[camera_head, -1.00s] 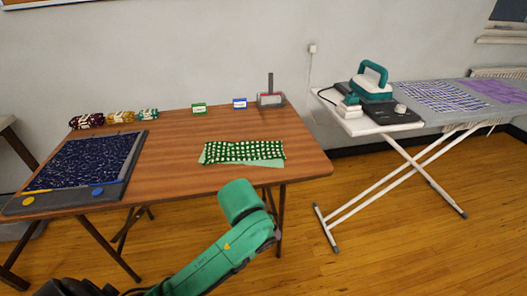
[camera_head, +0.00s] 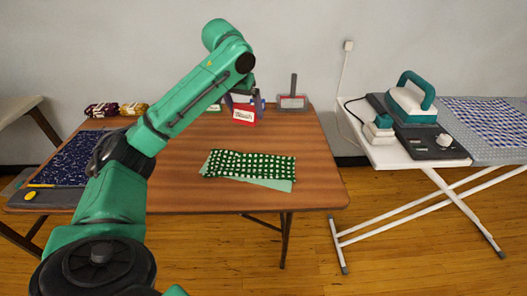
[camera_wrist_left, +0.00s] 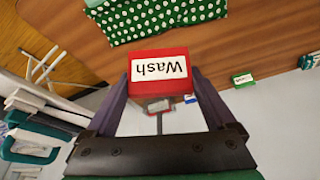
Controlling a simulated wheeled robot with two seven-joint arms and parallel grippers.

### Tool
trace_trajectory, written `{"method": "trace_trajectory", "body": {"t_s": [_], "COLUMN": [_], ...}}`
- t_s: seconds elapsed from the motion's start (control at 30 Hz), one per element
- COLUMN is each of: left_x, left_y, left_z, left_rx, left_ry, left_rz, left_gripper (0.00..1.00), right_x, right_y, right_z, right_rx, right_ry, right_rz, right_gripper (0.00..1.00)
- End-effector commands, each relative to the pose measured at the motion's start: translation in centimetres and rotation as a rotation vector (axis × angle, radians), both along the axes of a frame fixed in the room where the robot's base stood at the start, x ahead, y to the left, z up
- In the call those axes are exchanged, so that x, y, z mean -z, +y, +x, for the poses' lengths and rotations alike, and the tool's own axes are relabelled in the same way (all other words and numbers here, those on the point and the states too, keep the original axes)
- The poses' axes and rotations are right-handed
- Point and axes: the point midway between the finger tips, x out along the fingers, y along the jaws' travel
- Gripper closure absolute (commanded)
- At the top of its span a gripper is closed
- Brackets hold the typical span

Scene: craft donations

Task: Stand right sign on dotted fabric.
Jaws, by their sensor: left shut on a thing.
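My left gripper (camera_head: 246,101) is shut on a red sign (camera_head: 244,117) with a white label reading "Wash". In the left wrist view the sign (camera_wrist_left: 160,68) sits between the two dark fingers, its label upside down. The gripper holds it over the back part of the table, beyond the dotted fabric. The green fabric with white dots (camera_head: 250,164) lies on the table on a paler green piece; it also shows in the left wrist view (camera_wrist_left: 165,14). A green sign (camera_wrist_left: 243,79) stands at the back. A blue sign (camera_wrist_left: 168,128) is mostly hidden by the gripper. My right gripper is out of view.
A red-and-grey tool with an upright handle (camera_head: 292,102) stands at the back right of the table (camera_head: 310,150). Yarn skeins (camera_head: 101,110) and a dark blue cloth (camera_head: 72,160) are at the left. An ironing board (camera_head: 390,155) with an iron (camera_head: 410,97) stands right.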

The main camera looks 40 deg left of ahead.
Motion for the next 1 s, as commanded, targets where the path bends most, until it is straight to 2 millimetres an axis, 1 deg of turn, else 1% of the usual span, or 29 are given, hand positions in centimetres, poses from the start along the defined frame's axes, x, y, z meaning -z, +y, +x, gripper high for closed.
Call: {"method": "trace_trajectory", "body": {"t_s": [0.07, 0.13, 0.17, 0.3, 0.37, 0.43, 0.5, 0.57, 0.67, 0.73, 0.8, 0.87, 1.0], "left_x": [0.4, 1.8, 2.7, 7.5, 9.5, 11.8, 13.7, 14.8, 16.2, 17.7, 19.0, 19.8, 20.0], "left_y": [0.2, 0.2, 0.2, 0.2, 0.2, 0.1, 0.1, 0.1, 0.1, 0.1, 0.0, 0.0, 0.0], "left_z": [-0.1, -0.1, -0.2, -0.3, -0.4, -0.4, -0.4, -0.4, -0.3, -0.4, -0.4, -0.4, -0.4], "left_rx": [-0.003, -0.005, -0.004, -0.002, -0.003, -0.002, -0.002, -0.001, -0.001, -0.001, -0.001, 0.000, 0.000], "left_ry": [0.001, 0.003, 0.005, 0.006, 0.007, 0.006, 0.005, 0.001, 0.000, 0.001, 0.001, -0.001, -0.001], "left_rz": [0.002, 0.003, 0.003, 0.004, 0.004, 0.003, 0.003, 0.002, 0.002, 0.002, 0.000, 0.001, 0.001], "left_gripper": [0.64, 0.64, 0.64, 0.64, 0.64, 0.64, 0.64, 0.64, 0.64, 0.64, 0.64, 0.64, 0.64], "right_x": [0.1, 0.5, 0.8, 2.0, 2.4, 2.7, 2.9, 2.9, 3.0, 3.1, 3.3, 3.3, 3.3], "right_y": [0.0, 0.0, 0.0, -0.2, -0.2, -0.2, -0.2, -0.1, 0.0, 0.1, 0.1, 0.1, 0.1], "right_z": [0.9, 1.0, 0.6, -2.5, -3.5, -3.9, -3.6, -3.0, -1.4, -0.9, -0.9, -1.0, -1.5], "right_rx": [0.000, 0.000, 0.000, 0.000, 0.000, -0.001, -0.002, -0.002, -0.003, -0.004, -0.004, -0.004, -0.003], "right_ry": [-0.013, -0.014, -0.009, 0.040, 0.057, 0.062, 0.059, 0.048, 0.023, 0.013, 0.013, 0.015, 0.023], "right_rz": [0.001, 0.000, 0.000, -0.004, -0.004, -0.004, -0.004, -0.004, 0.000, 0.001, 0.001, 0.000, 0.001], "right_gripper": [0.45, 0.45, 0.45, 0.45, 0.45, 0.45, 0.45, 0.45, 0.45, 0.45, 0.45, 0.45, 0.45]}}
